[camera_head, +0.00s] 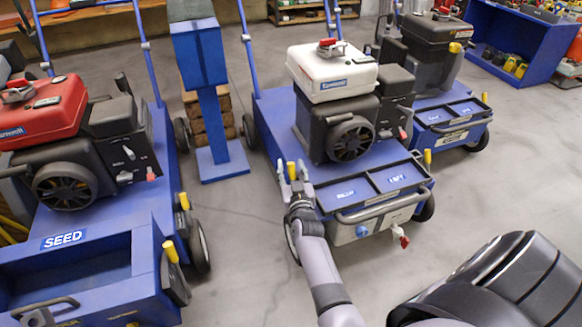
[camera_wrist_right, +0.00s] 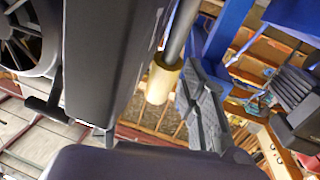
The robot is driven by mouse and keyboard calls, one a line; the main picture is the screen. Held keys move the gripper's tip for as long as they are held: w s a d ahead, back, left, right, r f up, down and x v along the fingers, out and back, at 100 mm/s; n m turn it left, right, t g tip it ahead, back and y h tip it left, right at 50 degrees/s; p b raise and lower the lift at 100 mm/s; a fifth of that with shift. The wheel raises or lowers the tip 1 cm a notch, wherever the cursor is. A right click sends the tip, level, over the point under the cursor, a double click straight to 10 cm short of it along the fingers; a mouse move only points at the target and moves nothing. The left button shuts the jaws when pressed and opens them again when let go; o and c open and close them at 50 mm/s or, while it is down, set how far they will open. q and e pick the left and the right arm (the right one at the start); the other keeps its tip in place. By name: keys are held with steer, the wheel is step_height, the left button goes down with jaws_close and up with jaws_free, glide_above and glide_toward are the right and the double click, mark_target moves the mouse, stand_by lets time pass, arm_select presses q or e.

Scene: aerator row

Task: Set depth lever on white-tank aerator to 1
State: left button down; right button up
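The white-tank aerator (camera_head: 332,72) stands in the middle of the head view, with a blue deck and a black engine under the tank. A yellow-tipped lever (camera_head: 291,172) rises at its front left corner. My right gripper (camera_head: 292,176) is open around this lever, with a finger seen on each side; contact cannot be told. In the right wrist view the lever's yellow grip (camera_wrist_right: 160,82) is close, beside a grey finger (camera_wrist_right: 205,108). The depth marks cannot be read. My left gripper is out of view.
A red-tank aerator (camera_head: 42,112) marked SEED stands left, a dark-tank one (camera_head: 432,42) behind right. A blue post (camera_head: 213,110) stands between the left and middle machines. A blue knob (camera_head: 362,231) and red lever (camera_head: 403,238) are at the front.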

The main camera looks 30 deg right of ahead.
steer(key=shift+c, duration=0.2)
jaws_close()
stand_by(0.6)
